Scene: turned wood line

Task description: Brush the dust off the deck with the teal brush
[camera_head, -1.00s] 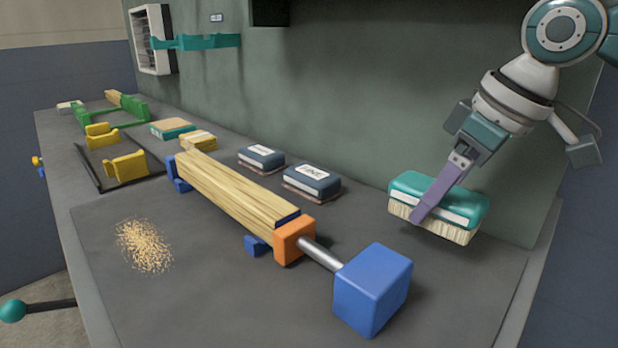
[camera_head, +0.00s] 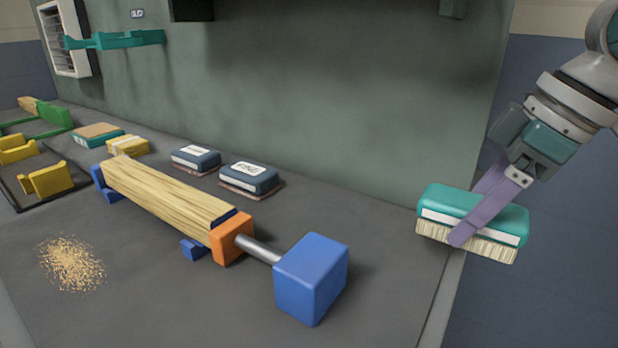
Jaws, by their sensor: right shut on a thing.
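The teal brush (camera_head: 480,208) has a white band and pale bristles that face down. My right gripper (camera_head: 470,228) is shut on it, with purple fingers across its body. The brush is at the right edge of the deck (camera_head: 370,320), and it appears to be held up above the surface. The dust (camera_head: 71,263) is a patch of tan specks on the deck at the lower left, well away from the brush. My left gripper is not in view.
A wooden bar (camera_head: 170,195) lies in a clamp with an orange jaw (camera_head: 231,238) and a blue block (camera_head: 311,278), between brush and dust. Two dark blue pads (camera_head: 249,178) lie behind it. Yellow holders (camera_head: 47,179) sit at left. A wall stands behind.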

